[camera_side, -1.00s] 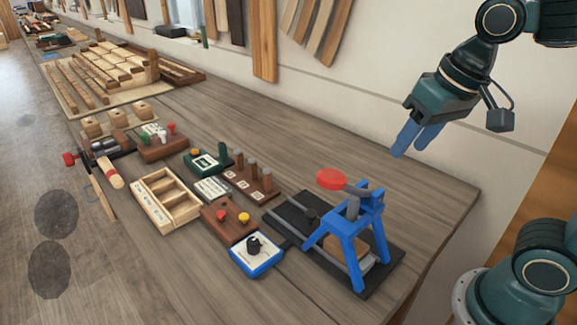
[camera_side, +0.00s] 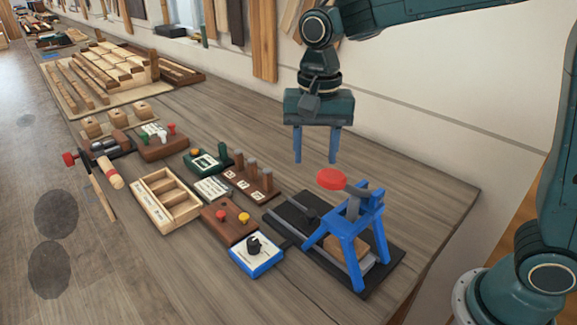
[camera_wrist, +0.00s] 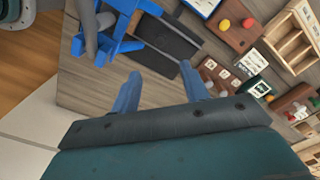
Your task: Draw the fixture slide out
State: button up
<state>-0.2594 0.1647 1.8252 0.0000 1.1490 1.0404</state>
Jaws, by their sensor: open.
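The fixture is a blue press frame (camera_side: 345,232) with a red-knobbed lever (camera_side: 331,179), standing on a dark base plate (camera_side: 385,268). The blue frame also shows at the upper left of the wrist view (camera_wrist: 125,22). My gripper (camera_side: 316,160) is open and empty, fingers pointing down, above and behind the fixture, apart from it. Its two blue fingers also show in the wrist view (camera_wrist: 163,92).
Left of the fixture are a blue-edged box with a black dial (camera_side: 257,254), a brown block with red and yellow knobs (camera_side: 229,220), a wooden compartment tray (camera_side: 166,199) and a peg block (camera_side: 251,178). The bench behind and right of the fixture is clear.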

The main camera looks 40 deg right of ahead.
aim_at(311, 212)
jog(key=shift+f, duration=0.2)
notch_tip(311, 212, down, 14)
jog(key=shift+r, duration=0.25)
dwell(0.6)
jog(key=shift+w, duration=0.1)
grip_shut()
